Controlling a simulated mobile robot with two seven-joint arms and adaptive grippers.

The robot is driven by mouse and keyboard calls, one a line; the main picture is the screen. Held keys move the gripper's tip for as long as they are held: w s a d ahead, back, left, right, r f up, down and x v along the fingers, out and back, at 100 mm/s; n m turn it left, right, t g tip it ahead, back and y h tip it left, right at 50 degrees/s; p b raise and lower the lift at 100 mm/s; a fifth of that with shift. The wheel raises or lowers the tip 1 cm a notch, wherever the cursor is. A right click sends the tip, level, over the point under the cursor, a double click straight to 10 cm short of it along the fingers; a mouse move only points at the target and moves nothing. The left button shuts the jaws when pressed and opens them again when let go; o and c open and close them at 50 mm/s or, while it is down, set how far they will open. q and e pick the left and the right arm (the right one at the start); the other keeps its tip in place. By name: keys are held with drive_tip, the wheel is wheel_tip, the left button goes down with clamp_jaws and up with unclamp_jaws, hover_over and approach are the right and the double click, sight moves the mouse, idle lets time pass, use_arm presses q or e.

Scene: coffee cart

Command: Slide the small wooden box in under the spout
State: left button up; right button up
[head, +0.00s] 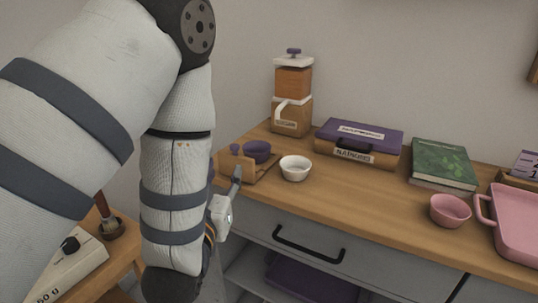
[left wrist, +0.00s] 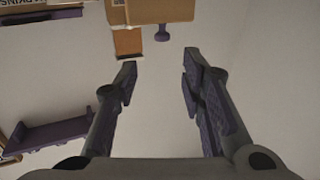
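The small wooden box (head: 227,166), with a purple knob on top, stands at the left end of the wooden counter. A purple bowl sits close behind or in it; I cannot tell which. The box and knob also show at the top of the left wrist view (left wrist: 160,11), which looks upside down. The grinder (head: 291,113), with a white spout on its front, stands at the back against the wall. My left gripper (head: 237,181) is by the counter's front edge, just in front of the box. In the left wrist view its fingers (left wrist: 158,78) are apart with nothing between them.
A white bowl (head: 295,168) stands right of the wooden box. A purple case (head: 361,136), a green book (head: 443,163), a pink cup (head: 450,211) and a pink tray (head: 515,225) lie further right. The front middle of the counter (head: 345,205) is clear.

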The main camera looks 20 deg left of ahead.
sight(234, 147)
use_arm(q)
drive_tip(key=b+x, duration=0.2)
drive_tip(key=x, duration=1)
drive_tip(key=shift+w+a+f, duration=0.15)
drive_tip(key=shift+w+a, duration=0.15)
clamp_jaws()
use_arm(e)
drive_tip(key=s+f, duration=0.1)
drive_tip(key=s+f+g, duration=0.1)
drive_tip(key=shift+s+a+f, duration=0.15)
drive_tip(key=shift+f, duration=0.2)
